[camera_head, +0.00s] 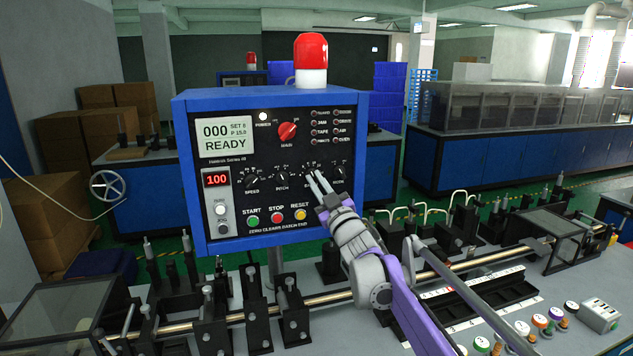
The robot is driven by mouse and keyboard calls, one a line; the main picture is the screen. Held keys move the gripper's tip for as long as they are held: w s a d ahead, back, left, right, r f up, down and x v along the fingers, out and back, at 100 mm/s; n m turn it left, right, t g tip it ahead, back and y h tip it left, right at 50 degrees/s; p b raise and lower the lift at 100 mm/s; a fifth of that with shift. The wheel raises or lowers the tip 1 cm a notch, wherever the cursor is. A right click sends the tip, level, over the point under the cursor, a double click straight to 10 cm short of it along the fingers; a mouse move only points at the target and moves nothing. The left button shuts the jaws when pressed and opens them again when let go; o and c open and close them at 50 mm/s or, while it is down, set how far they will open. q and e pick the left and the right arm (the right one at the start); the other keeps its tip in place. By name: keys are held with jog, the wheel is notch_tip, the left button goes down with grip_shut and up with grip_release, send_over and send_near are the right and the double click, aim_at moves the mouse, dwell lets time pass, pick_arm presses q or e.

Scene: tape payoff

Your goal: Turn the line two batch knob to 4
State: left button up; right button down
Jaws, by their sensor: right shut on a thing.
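A blue-framed control panel (182,150) with a black face stands in front of me. Its screen (226,137) reads 000, SET 6, P 15.0, READY. A row of small black knobs crosses the panel: the speed knob (252,181), the pitch knob (282,177), a third knob, and a far-right knob (340,171). My right gripper (317,178) reaches up from the lower right, its fingers closed at the third knob, taken as the batch knob. The fingers hide most of this knob and its label, so its setting cannot be read. My left gripper is out of view.
Start (253,220), stop (277,217) and reset (300,214) buttons sit just below the knobs, close to my right gripper. A red selector (287,131) is above. A red beacon (311,55) tops the panel. Metal rods and black brackets fill the bench below.

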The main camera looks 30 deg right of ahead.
jog(key=n+y, duration=0.1)
jog(key=n, duration=0.2)
jog(key=n+g+y+p, duration=0.1)
jog(key=n+y, duration=0.1)
jog(key=n, duration=0.2)
jog(key=shift+d+r, duration=0.15)
jog(key=shift+d, duration=0.05)
pick_arm(q)
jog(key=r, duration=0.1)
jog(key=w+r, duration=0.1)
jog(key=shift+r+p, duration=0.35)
jog(key=shift+p, duration=0.05)
pick_arm(e)
jog(key=n+g, duration=0.1)
jog(key=n, duration=0.1)
jog(key=n+g+y, duration=0.1)
jog(key=n, duration=0.2)
jog(key=shift+r, duration=0.1)
jog(key=shift+n, duration=0.4)
jog(key=c, duration=0.9)
grip_release()
jog(key=shift+s, duration=0.15)
